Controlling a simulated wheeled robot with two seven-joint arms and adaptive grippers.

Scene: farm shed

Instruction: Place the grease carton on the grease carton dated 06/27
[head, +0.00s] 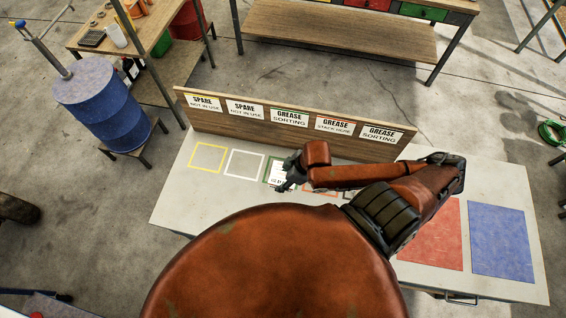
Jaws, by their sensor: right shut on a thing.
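My right gripper (284,184) is over the green-outlined square of the table, below the sign board. It is shut on a grease carton (277,178), a pale box with a green edge and dark print, mostly hidden by the fingers. I cannot tell whether this carton touches anything under it. No date can be read, so I cannot pick out the carton dated 06/27. My right arm covers most of the red-outlined square (320,193) and the dark-outlined square, so anything on them is hidden. My left gripper is not in view.
The sign board (250,125) stands along the table's back edge, reading spare, spare, grease sorting, grease stack here, grease sorting. Yellow (207,157) and white (244,164) outlined squares are empty. A red mat (433,240) and a blue mat (500,240) lie bare at right.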

